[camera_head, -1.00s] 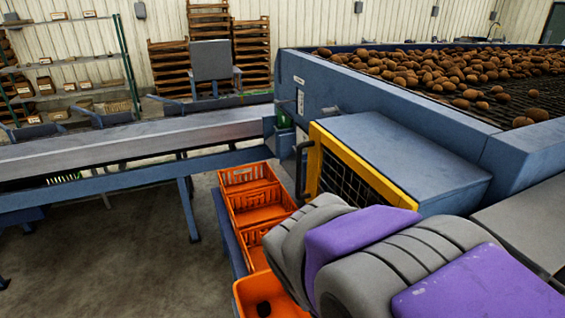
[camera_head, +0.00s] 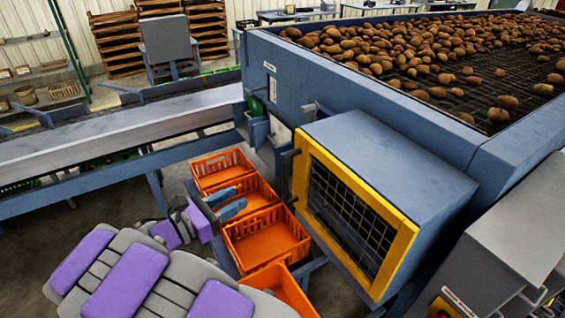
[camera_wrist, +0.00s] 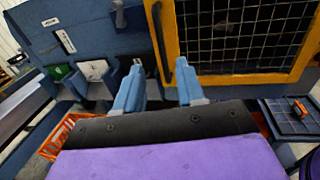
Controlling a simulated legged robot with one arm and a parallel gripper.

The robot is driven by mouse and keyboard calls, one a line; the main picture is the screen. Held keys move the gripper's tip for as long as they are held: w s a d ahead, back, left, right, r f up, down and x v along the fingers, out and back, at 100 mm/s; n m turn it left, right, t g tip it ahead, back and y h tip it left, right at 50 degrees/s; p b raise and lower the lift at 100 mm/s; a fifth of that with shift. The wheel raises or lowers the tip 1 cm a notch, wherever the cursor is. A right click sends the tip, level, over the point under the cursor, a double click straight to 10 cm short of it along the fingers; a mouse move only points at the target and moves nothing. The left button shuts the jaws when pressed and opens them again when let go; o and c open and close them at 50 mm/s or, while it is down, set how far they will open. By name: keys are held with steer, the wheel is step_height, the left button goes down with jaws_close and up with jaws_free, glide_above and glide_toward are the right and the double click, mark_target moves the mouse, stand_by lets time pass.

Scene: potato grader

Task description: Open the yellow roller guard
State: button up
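The yellow roller guard (camera_head: 398,235) is a yellow frame with dark wire mesh on the front of a blue housing. It looks shut flush against the housing. A dark upright handle (camera_head: 291,178) is on its left side. In the wrist view the yellow frame (camera_wrist: 234,78) fills the upper right, and the handle (camera_wrist: 160,42) stands just beyond the fingers, between them in the picture. My gripper (camera_head: 228,203) is open and empty, with its blue fingers apart, left of the guard and above the orange crates. In the wrist view my gripper (camera_wrist: 158,78) points towards the handle, apart from it.
Several orange crates (camera_head: 262,228) stand below and left of the guard. A blue-framed conveyor (camera_head: 120,125) runs to the left. Potatoes (camera_head: 400,50) lie on the grading bed behind. A grey control box (camera_head: 510,240) stands at right. The floor before the guard is partly hidden.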

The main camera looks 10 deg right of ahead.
mark_target(287, 167)
steer(key=b+x, duration=0.1)
steer(key=x, duration=1.7)
steer(key=shift+w+d+r+b, duration=0.1)
steer(key=shift+w+r+b, duration=0.1)
steer(key=shift+b, duration=0.15)
steer(key=shift+a, duration=0.6)
steer(key=shift+c, duration=1.4)
steer(key=shift+s+d, duration=0.1)
steer(key=shift+d, duration=0.1)
jaws_close()
steer(key=shift+r, duration=0.1)
